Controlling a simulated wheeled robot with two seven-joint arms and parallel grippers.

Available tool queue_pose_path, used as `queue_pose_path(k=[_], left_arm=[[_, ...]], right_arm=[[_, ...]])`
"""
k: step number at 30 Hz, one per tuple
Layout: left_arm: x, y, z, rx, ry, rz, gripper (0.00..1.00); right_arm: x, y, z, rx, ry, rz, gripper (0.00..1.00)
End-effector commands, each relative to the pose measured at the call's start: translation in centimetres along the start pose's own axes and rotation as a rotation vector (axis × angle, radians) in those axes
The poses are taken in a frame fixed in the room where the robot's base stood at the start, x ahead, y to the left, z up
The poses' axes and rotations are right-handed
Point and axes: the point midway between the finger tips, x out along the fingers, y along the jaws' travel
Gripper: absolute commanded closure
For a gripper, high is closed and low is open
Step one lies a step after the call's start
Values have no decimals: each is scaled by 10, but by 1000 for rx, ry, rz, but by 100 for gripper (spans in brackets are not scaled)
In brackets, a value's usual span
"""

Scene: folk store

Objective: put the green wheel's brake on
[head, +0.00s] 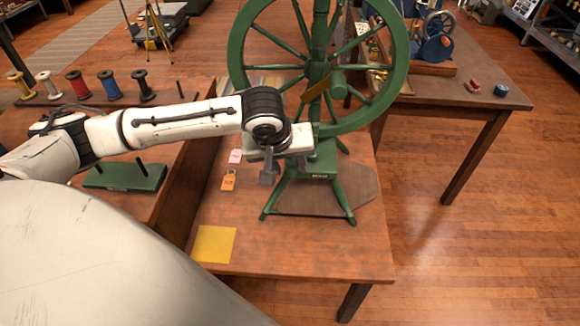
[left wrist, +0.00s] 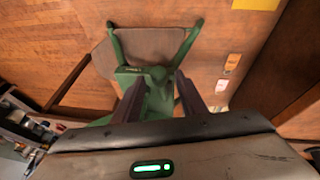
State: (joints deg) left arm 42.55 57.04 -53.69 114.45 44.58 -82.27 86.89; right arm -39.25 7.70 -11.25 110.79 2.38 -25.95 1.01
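The green spinning wheel (head: 388,100) stands upright on the brown wooden table (head: 300,255), its splayed legs on the top. A flat brown-gold piece (head: 317,89) sits at its hub; I cannot tell whether this is the brake. My left gripper (head: 284,166) points down at the wheel's lower frame, just left of its post. In the left wrist view the two fingers (left wrist: 158,82) are spread, with the wheel's green frame (left wrist: 153,74) showing between them. I cannot tell whether they touch it. My right gripper is in neither view.
An orange tag (head: 228,181), a pink tag (head: 235,156) and a yellow sheet (head: 214,244) lie left of the wheel. Thread spools (head: 110,84) stand in a row at the left. A smaller blue wheel (head: 436,45) stands on the right-hand table. The table's front is clear.

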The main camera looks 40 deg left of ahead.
Motion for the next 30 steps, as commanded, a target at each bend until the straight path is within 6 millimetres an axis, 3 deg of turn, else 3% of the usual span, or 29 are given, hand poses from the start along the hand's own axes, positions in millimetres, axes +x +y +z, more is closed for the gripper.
queue_pose_path(k=[12, 19, 30], left_arm=[[10, 0, 0, 1, 1, 1, 62], [10, 0, 0, 1, 1, 1, 100], [12, 12, 4, 23, 22, 14, 100]], right_arm=[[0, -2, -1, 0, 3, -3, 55], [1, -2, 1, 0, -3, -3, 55], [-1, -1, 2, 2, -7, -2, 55]])
